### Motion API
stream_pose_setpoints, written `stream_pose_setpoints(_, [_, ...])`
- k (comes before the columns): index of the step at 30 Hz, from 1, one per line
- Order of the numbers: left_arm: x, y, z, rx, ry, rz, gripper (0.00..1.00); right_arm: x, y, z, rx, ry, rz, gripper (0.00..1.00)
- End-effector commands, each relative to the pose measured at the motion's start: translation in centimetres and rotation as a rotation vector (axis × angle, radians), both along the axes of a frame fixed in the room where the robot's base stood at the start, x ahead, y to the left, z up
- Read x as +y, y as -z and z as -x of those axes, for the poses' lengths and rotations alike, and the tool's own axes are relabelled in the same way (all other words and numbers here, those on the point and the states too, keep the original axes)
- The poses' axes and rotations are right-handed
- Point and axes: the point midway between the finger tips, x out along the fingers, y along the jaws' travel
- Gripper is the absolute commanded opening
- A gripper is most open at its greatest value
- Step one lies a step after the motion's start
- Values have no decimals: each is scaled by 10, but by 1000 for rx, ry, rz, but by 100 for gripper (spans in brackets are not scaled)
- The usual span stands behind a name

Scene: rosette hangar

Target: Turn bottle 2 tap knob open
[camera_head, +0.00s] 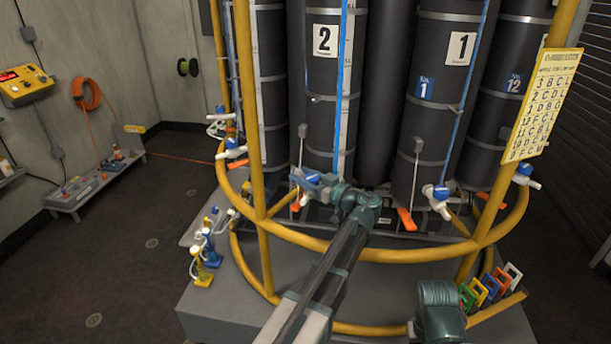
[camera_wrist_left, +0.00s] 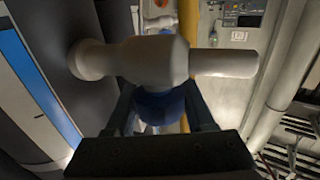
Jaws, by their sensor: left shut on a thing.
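Bottle 2 (camera_head: 318,78) is a tall black cylinder with a white "2" label, standing in the rack in the head view. At its foot is a white tap with a blue knob (camera_head: 311,177), partly covered by my left gripper (camera_head: 304,181). In the left wrist view the white tap body (camera_wrist_left: 150,60) lies across the picture, with its spout to the right. The blue knob (camera_wrist_left: 158,106) sits between the two dark fingers of my left gripper (camera_wrist_left: 161,103), which is shut on it. The knob's exact angle is hard to tell.
Bottle 1 (camera_head: 435,130) stands to the right, with its own blue-knobbed tap (camera_head: 440,193). A yellow rail (camera_head: 375,255) curves around the rack, with yellow uprights. Open floor (camera_head: 120,240) lies to the left.

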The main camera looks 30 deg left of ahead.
Motion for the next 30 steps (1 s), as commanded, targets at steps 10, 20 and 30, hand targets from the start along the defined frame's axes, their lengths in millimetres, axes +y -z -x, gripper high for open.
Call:
stream_pose_setpoints(10, [0, 0, 4, 0, -290, 1, 0, 0, 0, 0, 0, 0, 0, 50])
stream_pose_setpoints(20, [0, 0, 12, 0, -462, 1, 0, 0, 0, 0, 0, 0, 0, 50])
stream_pose_setpoints(30, [0, 0, 16, 0, -521, 1, 0, 0, 0, 0, 0, 0, 0, 50])
